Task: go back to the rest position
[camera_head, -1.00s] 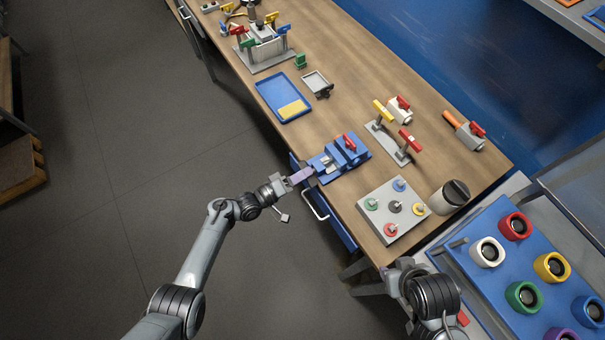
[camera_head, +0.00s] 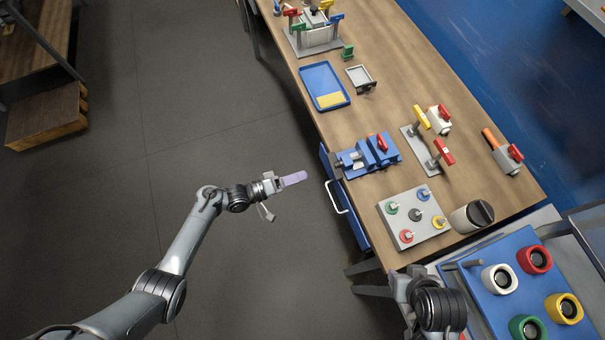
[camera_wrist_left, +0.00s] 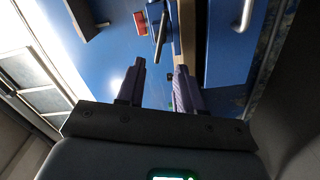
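My left gripper (camera_head: 292,180) hangs over the floor, left of the bench and apart from it. Its purple fingers point toward the drawer side. In the left wrist view the two fingers (camera_wrist_left: 160,72) stand apart with nothing between them. My right arm's wrist (camera_head: 435,300) shows at the bottom of the head view, near the bench's near end; its fingers cannot be made out. The blue clamp-like device (camera_head: 368,155) with a red handle sits on the bench edge to the right of my left gripper.
A blue drawer (camera_head: 345,200) with a white handle juts from the bench side. On the wooden bench are a blue tray (camera_head: 313,80), a grey terminal plate (camera_head: 391,233) and a grey canister (camera_head: 460,222). A blue panel (camera_head: 473,290) with coloured rings stands lower right.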

